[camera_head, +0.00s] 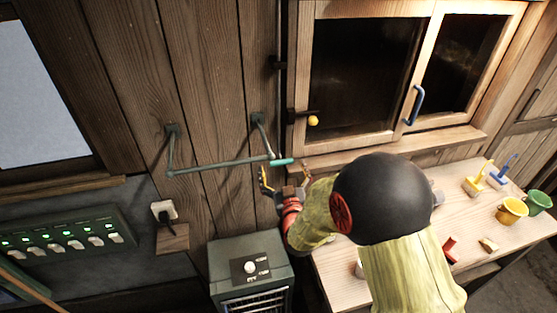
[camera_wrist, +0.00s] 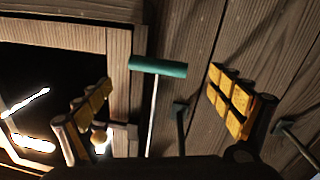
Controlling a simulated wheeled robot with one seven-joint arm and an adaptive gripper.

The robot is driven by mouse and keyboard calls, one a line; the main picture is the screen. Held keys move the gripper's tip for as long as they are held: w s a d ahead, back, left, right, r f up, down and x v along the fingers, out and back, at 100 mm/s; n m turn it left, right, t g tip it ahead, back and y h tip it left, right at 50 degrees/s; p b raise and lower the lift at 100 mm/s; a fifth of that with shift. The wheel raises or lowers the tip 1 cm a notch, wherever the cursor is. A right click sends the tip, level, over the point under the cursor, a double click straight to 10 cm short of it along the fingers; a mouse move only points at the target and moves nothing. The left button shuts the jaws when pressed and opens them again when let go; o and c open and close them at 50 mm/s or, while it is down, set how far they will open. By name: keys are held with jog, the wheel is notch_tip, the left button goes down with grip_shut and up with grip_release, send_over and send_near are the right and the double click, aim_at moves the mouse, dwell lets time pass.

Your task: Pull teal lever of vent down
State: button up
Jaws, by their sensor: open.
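My gripper (camera_head: 285,180) is just below and beside the lever in the head view. Its yellow-padded fingers (camera_wrist: 168,98) are spread apart with nothing between the pads. I cannot tell whether any finger touches the lever.
Below are a green-grey box (camera_head: 248,247) and a workbench (camera_head: 478,220) with cups. A switch panel (camera_head: 62,238) is at left.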

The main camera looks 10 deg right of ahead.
aim_at(281, 161)
jog(key=shift+w+d, duration=0.15)
jog(key=shift+w, duration=1)
jog(key=shift+w+d, duration=0.15)
jog(key=shift+w, duration=0.95)
jog(key=c, duration=1.7)
